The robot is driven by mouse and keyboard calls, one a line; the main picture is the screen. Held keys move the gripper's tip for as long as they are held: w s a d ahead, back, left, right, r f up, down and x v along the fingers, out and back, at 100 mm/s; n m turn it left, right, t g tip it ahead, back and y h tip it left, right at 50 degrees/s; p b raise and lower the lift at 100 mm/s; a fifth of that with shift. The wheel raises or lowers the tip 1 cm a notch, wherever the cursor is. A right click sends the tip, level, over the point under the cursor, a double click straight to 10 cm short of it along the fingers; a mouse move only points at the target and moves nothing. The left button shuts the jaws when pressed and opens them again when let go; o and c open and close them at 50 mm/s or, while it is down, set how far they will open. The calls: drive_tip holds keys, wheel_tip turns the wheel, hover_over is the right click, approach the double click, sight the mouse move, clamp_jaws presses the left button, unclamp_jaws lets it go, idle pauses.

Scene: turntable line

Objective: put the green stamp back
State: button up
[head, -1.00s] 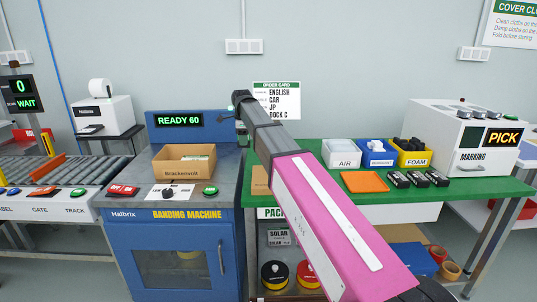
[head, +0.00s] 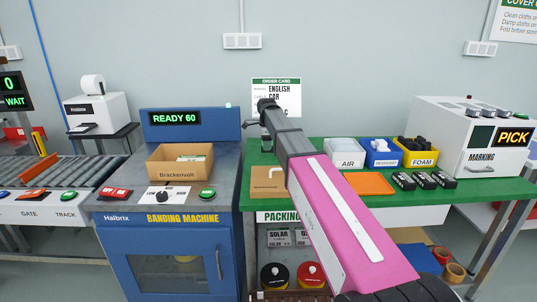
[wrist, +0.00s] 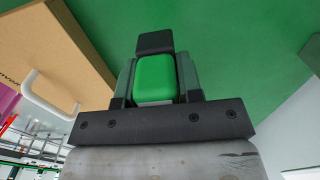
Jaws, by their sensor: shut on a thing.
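My gripper (head: 264,138) is over the back left part of the green packing bench (head: 330,205) in the head view, with my arm reaching in from the lower right. In the wrist view my gripper (wrist: 156,88) is shut on the green stamp (wrist: 155,76). The stamp's bright green face sits between the two dark fingers, with a dark part beyond it. The green bench top fills the background there. In the head view the stamp is too small and covered to make out clearly.
A brown Brackenvoll box (head: 268,182) lies on the bench close to my gripper. To the right are an orange tray (head: 370,183), AIR (head: 346,160), blue and FOAM (head: 418,158) bins, several black blocks (head: 425,180) and the white marking machine (head: 468,135). The banding machine (head: 165,218) stands left.

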sight(269, 152)
drive_tip(key=shift+w+d+f, duration=0.1)
drive_tip(key=shift+d+f, duration=0.2)
drive_tip(key=shift+d, duration=0.05)
drive_tip(key=shift+f, duration=1.9)
drive_tip(key=shift+f, duration=0.1)
drive_tip(key=o, duration=0.8)
drive_tip(key=shift+c, duration=0.2)
wheel_tip(269, 152, up, 12)
drive_tip(key=shift+r, duration=0.15)
